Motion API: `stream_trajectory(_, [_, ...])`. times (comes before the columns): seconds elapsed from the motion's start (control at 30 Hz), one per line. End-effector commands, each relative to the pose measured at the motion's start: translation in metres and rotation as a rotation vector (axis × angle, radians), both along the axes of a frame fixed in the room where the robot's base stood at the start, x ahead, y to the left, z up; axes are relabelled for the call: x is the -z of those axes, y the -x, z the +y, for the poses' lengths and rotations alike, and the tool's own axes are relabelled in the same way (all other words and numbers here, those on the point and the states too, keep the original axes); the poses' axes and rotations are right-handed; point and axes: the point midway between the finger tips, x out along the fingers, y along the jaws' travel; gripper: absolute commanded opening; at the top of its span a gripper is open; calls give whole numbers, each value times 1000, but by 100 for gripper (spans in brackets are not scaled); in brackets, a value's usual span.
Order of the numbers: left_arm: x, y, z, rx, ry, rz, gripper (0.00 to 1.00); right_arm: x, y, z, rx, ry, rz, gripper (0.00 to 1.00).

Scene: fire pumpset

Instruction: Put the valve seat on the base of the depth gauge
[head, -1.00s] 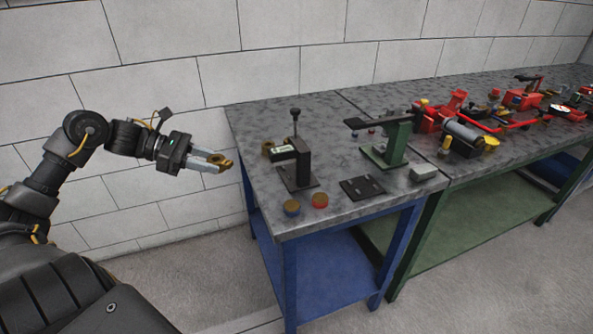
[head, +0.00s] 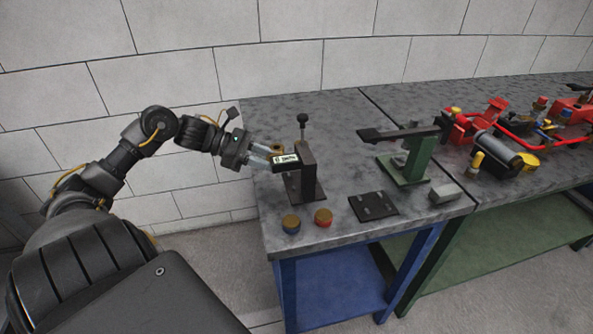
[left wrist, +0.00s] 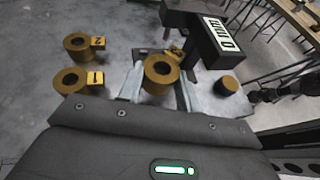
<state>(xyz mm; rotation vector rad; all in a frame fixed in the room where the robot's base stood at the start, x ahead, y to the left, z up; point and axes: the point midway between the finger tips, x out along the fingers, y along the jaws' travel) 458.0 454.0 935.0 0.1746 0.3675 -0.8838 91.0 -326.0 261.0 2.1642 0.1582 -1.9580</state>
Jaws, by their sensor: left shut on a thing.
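The valve seat, a brass ring (left wrist: 158,76), sits between the two fingers of my left gripper (left wrist: 160,88) in the left wrist view; the gripper is shut on it. In the head view my left gripper (head: 267,156) is beside the depth gauge's display arm, which hides part of it. The dark depth gauge (head: 306,165) stands upright near the table's left end, with its knob on top. Its flat base (head: 310,195) is partly hidden by the display arm. The gauge display (left wrist: 222,33) reads 0 mm in the left wrist view.
Brass rings tagged 2 (left wrist: 77,45) and 1 (left wrist: 70,80) lie left of the held ring. A black plate (head: 373,206) and green stand (head: 410,160) are right. A dark arm-like shape (left wrist: 285,94) shows at right.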

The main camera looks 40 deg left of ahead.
Motion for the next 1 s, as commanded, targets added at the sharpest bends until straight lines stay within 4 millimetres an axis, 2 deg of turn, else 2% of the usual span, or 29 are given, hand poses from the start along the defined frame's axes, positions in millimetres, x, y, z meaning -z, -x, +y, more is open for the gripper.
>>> stream_trajectory(0.2, [13,-20,-26,3,1,-5,0,-5,7,1,0,-2,4,36])
stream_trajectory(0.47, [20,-26,-32,3,2,-3,0,-6,6,3,1,-5,3,36])
stream_trajectory(0.7, [36,-43,-53,2,4,-3,0,-15,8,9,3,-13,5,36])
stream_trajectory(1.0, [42,-44,-55,3,-1,-2,0,-14,7,10,3,-15,4,36])
